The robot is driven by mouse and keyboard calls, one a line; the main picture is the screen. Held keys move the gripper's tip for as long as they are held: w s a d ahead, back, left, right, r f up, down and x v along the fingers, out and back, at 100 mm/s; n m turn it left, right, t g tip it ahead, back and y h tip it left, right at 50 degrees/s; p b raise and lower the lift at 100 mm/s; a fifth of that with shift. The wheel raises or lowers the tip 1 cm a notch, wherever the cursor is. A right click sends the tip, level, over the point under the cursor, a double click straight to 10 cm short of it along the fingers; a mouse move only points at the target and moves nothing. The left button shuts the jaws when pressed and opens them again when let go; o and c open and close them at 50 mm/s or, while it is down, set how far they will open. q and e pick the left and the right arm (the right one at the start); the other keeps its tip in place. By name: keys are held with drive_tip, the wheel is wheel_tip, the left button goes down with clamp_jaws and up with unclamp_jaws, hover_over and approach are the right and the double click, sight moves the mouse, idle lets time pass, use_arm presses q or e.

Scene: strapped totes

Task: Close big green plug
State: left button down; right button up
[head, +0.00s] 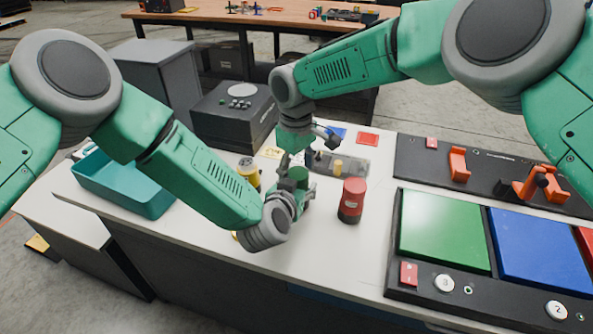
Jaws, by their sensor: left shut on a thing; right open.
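A dark green cylinder (297,174), which looks like the big green plug, stands near the middle of the white table, partly hidden by my two grippers. My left gripper (302,194) comes from the front left and is shut on the green plug's lower part. My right gripper (291,160) reaches down from above, just over the top of the plug, and is open. Its fingers are small and partly hidden, so I cannot tell whether they touch the plug.
A red cylinder (352,200) stands right of the plug, a yellow one (248,172) to its left. A clear tray (345,166) lies behind. A teal bin (118,188) is at left, a dark box (234,117) behind. Panels with green (443,232) and blue (541,248) plates are at right.

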use_arm(q)
drive_tip(key=shift+a, duration=0.1)
use_arm(e)
wheel_tip(320, 180, up, 8)
drive_tip(key=shift+f, duration=0.1)
use_arm(q)
drive_tip(key=c, duration=0.7)
unclamp_jaws()
drive_tip(key=v, duration=1.1)
drive_tip(key=shift+s+a, duration=0.15)
drive_tip(key=shift+s, duration=0.25)
drive_tip(key=shift+r, duration=0.1)
